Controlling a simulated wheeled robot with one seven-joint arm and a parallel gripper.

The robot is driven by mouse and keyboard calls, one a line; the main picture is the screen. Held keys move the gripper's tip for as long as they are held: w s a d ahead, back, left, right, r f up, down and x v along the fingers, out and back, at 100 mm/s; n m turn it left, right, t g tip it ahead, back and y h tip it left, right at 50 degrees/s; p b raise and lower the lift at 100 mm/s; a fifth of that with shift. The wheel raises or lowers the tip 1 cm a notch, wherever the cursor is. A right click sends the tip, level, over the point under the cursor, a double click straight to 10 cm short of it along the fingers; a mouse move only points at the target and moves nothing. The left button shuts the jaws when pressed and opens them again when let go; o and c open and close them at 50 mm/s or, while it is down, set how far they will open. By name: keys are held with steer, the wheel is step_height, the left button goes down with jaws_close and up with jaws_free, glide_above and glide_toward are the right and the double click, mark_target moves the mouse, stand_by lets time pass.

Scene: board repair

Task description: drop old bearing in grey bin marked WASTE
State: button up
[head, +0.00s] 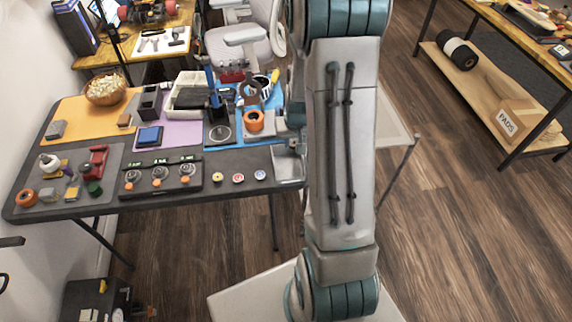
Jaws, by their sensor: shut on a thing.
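My gripper (293,148) is at the right end of the dark table, partly hidden behind my own arm. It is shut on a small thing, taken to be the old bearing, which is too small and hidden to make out. Just below the gripper is a pale grey, open-looking container (287,168) at the table's right edge. It may be the grey bin, but I can read no WASTE marking on it. I cannot tell whether the held thing is inside its rim or above it.
The dark table (225,178) holds a black block with several round fittings (160,178), small round discs (238,178), an orange ring-shaped part (253,121), a white tray (188,92) and a bowl (105,90). A bench with a PADS box (508,122) stands right.

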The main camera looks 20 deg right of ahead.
steer(key=o, duration=1)
steer(key=v, duration=1.4)
steer(key=s+a+r+n, duration=0.1)
steer(key=s+a+r, duration=0.1)
steer(key=s+a, duration=0.2)
steer(key=s+a+r+n, duration=0.1)
steer(key=s+a+r, duration=0.1)
steer(key=s+a, duration=0.2)
steer(key=s+a+r+n, duration=0.1)
steer(key=s+a+r, duration=0.1)
steer(key=s+a, duration=0.2)
steer(key=shift+s+a+r+y, duration=0.1)
steer(key=shift+s+a+y, duration=0.1)
steer(key=shift+s, duration=0.55)
steer(key=shift+s+a+y, duration=0.15)
steer(key=shift+s+y, duration=0.05)
steer(key=shift+s, duration=0.55)
